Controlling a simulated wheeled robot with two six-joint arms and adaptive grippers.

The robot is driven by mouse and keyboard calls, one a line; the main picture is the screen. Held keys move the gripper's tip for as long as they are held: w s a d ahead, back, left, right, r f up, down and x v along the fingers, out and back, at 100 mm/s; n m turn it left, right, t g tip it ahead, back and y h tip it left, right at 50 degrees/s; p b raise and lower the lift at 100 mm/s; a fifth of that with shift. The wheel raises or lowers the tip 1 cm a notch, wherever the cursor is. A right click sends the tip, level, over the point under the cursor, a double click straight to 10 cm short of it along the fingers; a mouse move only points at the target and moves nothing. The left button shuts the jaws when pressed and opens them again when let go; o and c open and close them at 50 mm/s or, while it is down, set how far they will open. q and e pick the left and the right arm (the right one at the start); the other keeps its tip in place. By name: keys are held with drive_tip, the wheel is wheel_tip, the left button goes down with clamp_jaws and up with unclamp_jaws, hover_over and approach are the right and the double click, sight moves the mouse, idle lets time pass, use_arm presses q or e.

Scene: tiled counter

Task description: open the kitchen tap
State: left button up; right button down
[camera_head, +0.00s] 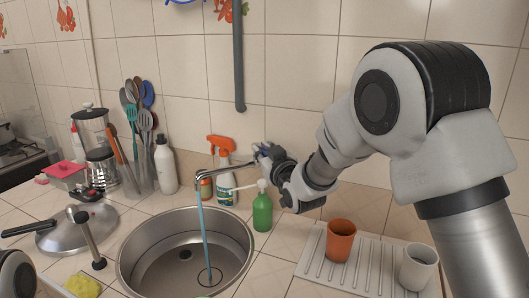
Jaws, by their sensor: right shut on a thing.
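The kitchen tap (215,173) stands behind the round steel sink (133,262), its spout reaching left over the basin. A bluish stream of water (204,235) falls from the spout to the basin floor. My right gripper (264,156) is at the tap's right end, shut on the tap handle. The gripper hides most of the handle, so its exact angle cannot be told. Part of my left arm shows at the lower left corner; its gripper is not in view.
A green soap bottle (263,212) stands close below my right gripper. A spray bottle (224,182) is behind the spout. Orange (340,241) and white (418,268) cups stand on the drainboard (312,262). A pan lid (62,236) lies left of the sink.

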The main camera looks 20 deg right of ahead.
drive_tip(key=shift+f, duration=0.25)
drive_tip(key=c, duration=1.4)
unclamp_jaws()
drive_tip(key=shift+o, duration=1)
drive_tip(key=shift+w, duration=0.2)
drive_tip(key=shift+s+r, duration=0.1)
drive_tip(key=shift+s, duration=0.3)
drive_tip(key=s+d, duration=0.1)
drive_tip(key=s, duration=1)
drive_tip(key=shift+s, duration=0.1)
